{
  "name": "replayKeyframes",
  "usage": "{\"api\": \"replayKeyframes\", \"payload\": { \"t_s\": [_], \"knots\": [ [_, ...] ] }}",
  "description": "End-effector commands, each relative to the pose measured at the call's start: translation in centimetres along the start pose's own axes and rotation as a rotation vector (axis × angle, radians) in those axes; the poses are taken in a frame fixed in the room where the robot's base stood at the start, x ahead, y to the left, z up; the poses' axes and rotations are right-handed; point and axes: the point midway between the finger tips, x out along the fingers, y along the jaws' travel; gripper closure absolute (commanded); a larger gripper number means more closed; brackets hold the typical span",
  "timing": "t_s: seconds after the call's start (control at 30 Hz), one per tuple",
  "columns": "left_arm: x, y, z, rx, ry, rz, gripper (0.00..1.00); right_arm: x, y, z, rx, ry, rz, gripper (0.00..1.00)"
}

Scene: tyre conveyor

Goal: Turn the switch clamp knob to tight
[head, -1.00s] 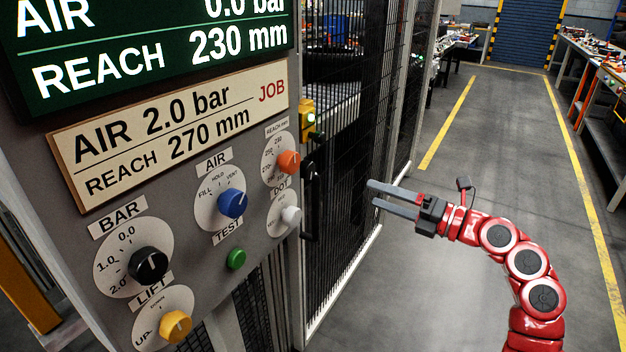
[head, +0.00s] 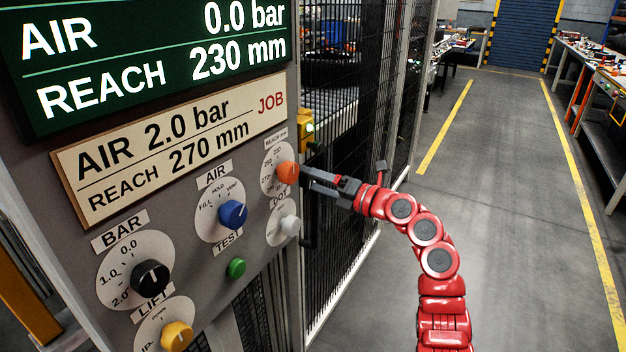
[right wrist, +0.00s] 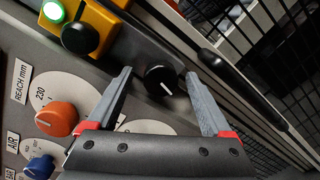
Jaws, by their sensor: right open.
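In the right wrist view a black knob (right wrist: 160,82) with a white pointer mark sits on a grey surface between my right gripper's fingers. I see no clamp label on it. A second black knob (right wrist: 80,38) is on a yellow box beside a lit green lamp (right wrist: 52,10). My right gripper (head: 308,180) is open and empty at the control panel's right edge, just right of the orange REACH knob (head: 288,172). It also shows in the right wrist view (right wrist: 158,80); I cannot tell whether its fingers touch the black knob. My left gripper is not in view.
The panel (head: 110,205) carries a blue AIR knob (head: 233,213), a black BAR knob (head: 150,278), a yellow LIFT knob (head: 177,336) and a green TEST button (head: 236,268). A black handle (right wrist: 230,75) and mesh fence (head: 345,190) lie right of the panel. The floor aisle is clear.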

Motion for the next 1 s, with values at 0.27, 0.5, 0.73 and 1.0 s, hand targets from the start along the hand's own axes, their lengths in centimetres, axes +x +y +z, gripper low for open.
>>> {"api": "replayKeyframes", "payload": {
  "t_s": [0.27, 0.5, 0.73, 1.0],
  "knots": [
    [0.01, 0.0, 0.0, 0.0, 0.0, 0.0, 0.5, 0.31, -0.05, -0.03, 0.001, 0.0, 0.0, 0.16],
    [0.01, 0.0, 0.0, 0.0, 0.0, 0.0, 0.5, 0.29, -0.06, -0.03, 0.001, 0.0, 0.0, 0.52],
    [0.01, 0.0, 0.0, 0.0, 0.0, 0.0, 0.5, 0.28, -0.07, -0.04, 0.001, 0.0, 0.0, 0.93],
    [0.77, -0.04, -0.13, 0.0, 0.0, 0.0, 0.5, 0.28, 0.1, 0.08, 0.023, 0.001, -0.002, 1.0]
  ]
}}
